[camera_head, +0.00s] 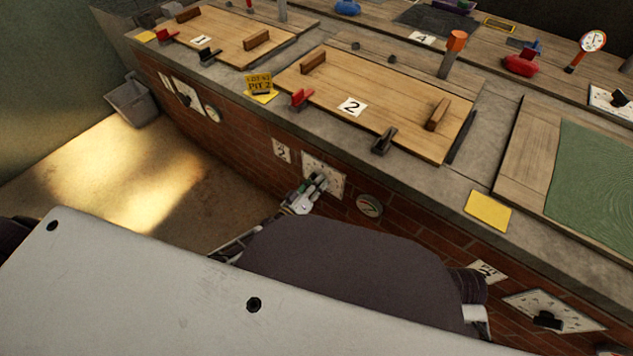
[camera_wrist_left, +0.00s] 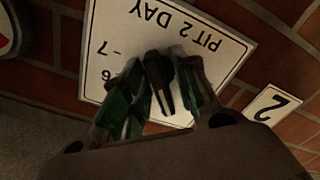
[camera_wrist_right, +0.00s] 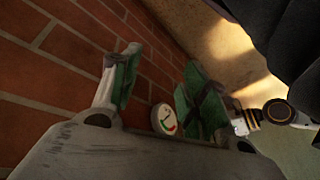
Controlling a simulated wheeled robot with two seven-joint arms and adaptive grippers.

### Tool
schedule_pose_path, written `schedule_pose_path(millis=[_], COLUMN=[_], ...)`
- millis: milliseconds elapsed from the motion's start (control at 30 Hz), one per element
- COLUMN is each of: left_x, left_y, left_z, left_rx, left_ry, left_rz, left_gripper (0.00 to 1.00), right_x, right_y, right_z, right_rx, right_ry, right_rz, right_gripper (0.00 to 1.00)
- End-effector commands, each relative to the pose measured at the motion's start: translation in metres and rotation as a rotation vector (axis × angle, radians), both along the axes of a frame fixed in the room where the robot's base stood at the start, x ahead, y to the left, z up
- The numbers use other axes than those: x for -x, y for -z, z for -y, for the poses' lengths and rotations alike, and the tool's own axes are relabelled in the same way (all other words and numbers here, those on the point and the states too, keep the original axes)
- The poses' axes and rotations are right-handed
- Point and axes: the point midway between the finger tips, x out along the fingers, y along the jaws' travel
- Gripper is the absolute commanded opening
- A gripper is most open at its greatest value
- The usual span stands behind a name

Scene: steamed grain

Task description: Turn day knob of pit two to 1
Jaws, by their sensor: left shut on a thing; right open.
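The pit two day knob (camera_wrist_left: 160,82) is black and sits on a white plate marked "PIT 2 DAY" (camera_wrist_left: 125,45), which appears upside down in the left wrist view. The plate (camera_head: 313,162) also shows on the brick front in the head view. My left gripper (camera_head: 318,183) is at this plate. In the left wrist view its green-padded fingers (camera_wrist_left: 165,72) are shut on the knob, one on each side. The numbers by the pointer are partly hidden by the fingers. My right gripper (camera_wrist_right: 163,78) is open and empty, facing along the brick wall.
A round gauge (camera_head: 369,206) is on the wall right of the plate, and a "2" label (camera_head: 281,150) is left of it. The wooden pit two lid (camera_head: 385,108) lies on the counter above. Another knob plate (camera_head: 570,318) is at lower right.

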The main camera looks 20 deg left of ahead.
Motion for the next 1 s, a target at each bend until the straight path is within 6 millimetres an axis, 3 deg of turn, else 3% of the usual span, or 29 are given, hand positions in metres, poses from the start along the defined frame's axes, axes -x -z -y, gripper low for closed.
schedule_pose_path(millis=[567,1000], left_x=[-0.001,-0.001], left_y=[0.001,0.002], left_z=[-0.001,-0.002], left_rx=[0.492,0.783], left_ry=[0.001,-0.001], left_rz=[-0.178,-0.284], left_gripper=[0.05,0.05], right_x=[-0.001,-0.002], right_y=[-0.005,0.012], right_z=[0.001,-0.003], right_rx=[0.005,-0.016], right_ry=[0.000,0.004], right_rz=[0.000,0.015], right_gripper=[0.44,0.44])
